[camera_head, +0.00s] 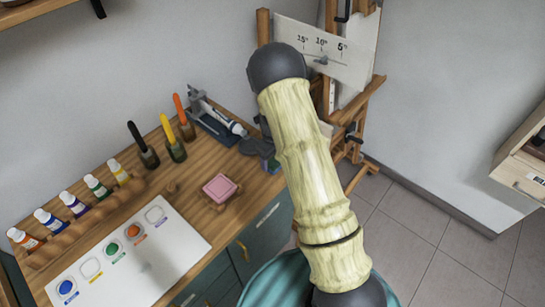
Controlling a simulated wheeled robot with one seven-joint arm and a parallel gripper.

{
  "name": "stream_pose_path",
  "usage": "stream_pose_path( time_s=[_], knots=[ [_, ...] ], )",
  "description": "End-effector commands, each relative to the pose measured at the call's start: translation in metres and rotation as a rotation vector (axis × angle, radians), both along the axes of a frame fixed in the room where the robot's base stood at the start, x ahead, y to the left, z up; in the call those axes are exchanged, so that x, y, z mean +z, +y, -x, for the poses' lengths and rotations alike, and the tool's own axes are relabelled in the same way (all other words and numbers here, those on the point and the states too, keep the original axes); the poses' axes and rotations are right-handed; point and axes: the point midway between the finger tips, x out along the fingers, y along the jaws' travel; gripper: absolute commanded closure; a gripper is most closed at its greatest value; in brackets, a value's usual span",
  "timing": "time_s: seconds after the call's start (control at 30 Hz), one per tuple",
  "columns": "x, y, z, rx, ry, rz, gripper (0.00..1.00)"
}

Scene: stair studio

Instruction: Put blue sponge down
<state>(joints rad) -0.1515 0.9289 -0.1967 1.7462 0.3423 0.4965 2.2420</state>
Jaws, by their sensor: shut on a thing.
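My gripper (262,150) is a dark grey shape mostly hidden behind the pale, bamboo-like link of my arm. It is at the right end of the wooden worktop (245,190). It is shut on a small bluish block, which looks like the blue sponge (272,166), just below it. Only a small part of the sponge shows. I cannot tell whether the sponge touches the worktop or hangs a little above it.
A pink block (221,187) sits on a small wooden stand left of my gripper. A blue-based holder (212,124), several paint bottles (75,205) and a white palette board (130,255) occupy the worktop. An easel (370,100) stands behind my arm.

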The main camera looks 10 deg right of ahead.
Motion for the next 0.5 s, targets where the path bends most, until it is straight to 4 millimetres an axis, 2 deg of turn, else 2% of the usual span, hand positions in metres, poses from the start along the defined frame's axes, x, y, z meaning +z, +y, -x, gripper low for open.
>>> stream_pose_path(
  time_s=[0.03, 0.13, 0.5],
  knots=[
    [-0.0016, 0.0, 0.0, 0.0, 0.0, 0.0, 0.33],
    [-0.001, -0.0001, 0.0001, 0.0, 0.0, 0.0, 0.13],
    [0.0033, 0.0, -0.0001, 0.0, 0.0, 0.0, 0.13]
  ],
)
